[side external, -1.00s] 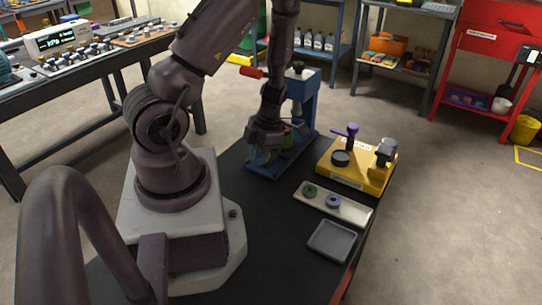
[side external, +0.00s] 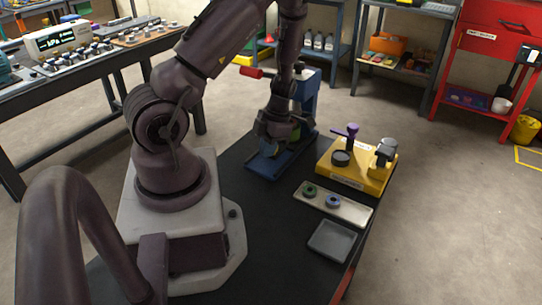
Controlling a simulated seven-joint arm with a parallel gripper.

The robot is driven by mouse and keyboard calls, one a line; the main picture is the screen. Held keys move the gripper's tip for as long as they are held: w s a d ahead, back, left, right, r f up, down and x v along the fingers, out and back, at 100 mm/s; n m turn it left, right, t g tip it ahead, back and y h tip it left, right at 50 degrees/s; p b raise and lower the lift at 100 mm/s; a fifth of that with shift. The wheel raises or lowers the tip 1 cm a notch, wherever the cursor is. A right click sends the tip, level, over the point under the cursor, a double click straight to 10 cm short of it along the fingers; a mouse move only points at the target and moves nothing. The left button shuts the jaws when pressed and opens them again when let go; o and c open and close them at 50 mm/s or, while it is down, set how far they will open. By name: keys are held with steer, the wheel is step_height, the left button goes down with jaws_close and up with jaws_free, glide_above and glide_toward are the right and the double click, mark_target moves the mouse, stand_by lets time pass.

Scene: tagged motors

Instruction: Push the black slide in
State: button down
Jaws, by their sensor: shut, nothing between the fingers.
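The blue press (side external: 309,97) with a red-handled lever (side external: 252,73) stands at the far end of the black table. Its blue base plate (side external: 262,168) reaches toward the camera. My gripper (side external: 277,143) is shut and empty, low over this base and in front of the press column. A green part (side external: 295,133) shows just behind my gripper. I cannot make out the black slide clearly; my gripper and arm cover the middle of the press, so I cannot tell how far in it is.
A yellow fixture (side external: 345,176) with a purple handle (side external: 352,131) stands to the right. In front of it are a pale tray (side external: 350,211) with a green ring (side external: 310,190) and a blue ring (side external: 333,201), and an empty grey tray (side external: 332,240). The table's middle is clear.

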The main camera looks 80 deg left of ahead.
steer(key=shift+w+a, duration=1.1)
steer(key=shift+s+d, duration=0.75)
step_height(320, 180, up, 6)
steer(key=s+d, duration=0.2)
stand_by(0.5)
